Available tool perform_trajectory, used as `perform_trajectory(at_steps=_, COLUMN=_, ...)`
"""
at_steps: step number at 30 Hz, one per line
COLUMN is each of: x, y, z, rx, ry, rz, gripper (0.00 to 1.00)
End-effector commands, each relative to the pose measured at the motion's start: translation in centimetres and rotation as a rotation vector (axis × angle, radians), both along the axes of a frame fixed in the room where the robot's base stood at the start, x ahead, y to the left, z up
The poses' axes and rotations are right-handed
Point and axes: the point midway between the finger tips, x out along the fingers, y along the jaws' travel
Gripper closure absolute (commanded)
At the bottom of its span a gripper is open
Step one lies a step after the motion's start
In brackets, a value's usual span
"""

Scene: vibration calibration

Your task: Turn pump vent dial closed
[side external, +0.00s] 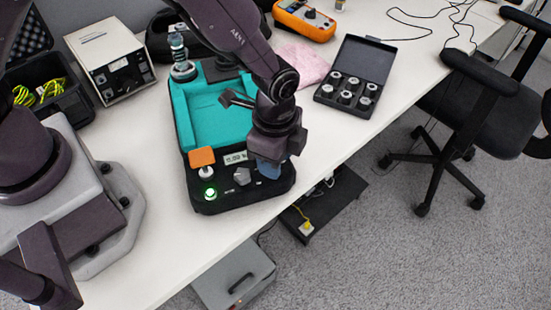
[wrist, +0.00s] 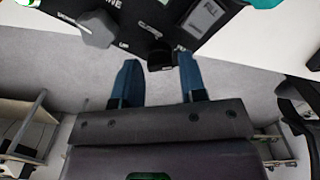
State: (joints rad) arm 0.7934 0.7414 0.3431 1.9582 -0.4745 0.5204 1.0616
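The portable shaker unit (side external: 215,201) has a teal tray and a black control panel. In the wrist view a small black dial (wrist: 159,60) sits at the panel's near edge, with small white labels around it that I cannot read. It looks like the pump vent dial. My gripper (wrist: 158,62) is open, its two blue fingers apart on the left and right of this dial. I cannot tell whether they touch it. In the side view my gripper (side external: 268,172) points down over the panel's right end and hides the dial.
The panel also carries a grey knob (side external: 242,176), which shows in the wrist view (wrist: 97,29), an orange flap (side external: 202,157), a lit green button (side external: 210,193) and a small display (side external: 236,158). A black case of round weights (side external: 352,78) stands to the right.

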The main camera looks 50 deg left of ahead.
Motion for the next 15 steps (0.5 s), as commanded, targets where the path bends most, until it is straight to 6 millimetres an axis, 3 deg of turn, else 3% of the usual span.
perform_trajectory(at_steps=4, x=0.01, y=0.01, z=-1.10, rx=0.000, ry=0.000, rz=0.000, gripper=0.62)
perform_trajectory(at_steps=13, x=0.00, y=0.00, z=-1.32, rx=0.000, ry=0.000, rz=0.000, gripper=0.62)
perform_trajectory(at_steps=15, x=0.00, y=0.01, z=-1.31, rx=0.000, ry=0.000, rz=0.000, gripper=0.75)
